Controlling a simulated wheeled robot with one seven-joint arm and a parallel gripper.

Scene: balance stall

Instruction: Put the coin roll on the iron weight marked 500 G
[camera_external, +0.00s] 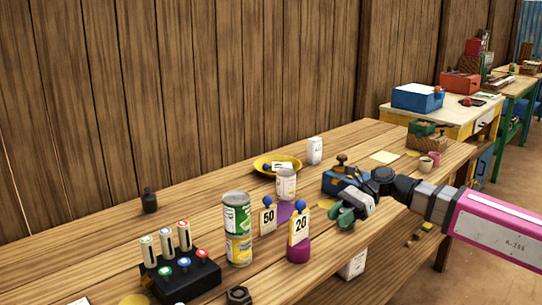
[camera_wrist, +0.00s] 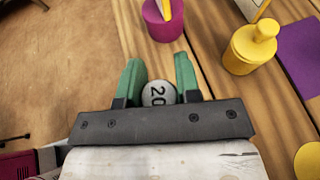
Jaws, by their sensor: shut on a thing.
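My gripper (camera_wrist: 158,85) has green fingers closed around a pale round-ended thing marked 20, which looks like the coin roll (camera_wrist: 158,94). In the external view my gripper (camera_external: 346,217) is at the table's front edge, right of the 20 sign; the roll is hard to make out there. A black knobbed iron weight (camera_external: 150,201) stands upright at the back left of the table. A dark six-sided weight (camera_external: 238,296) is at the lower front. I cannot read a 500 G mark on either.
The 20 sign with magenta base (camera_external: 298,249), the 50 sign (camera_external: 268,217) and stacked cans (camera_external: 238,228) stand between my gripper and the black weight. A black rack (camera_external: 180,277) is front left. Clear wood surrounds the black weight.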

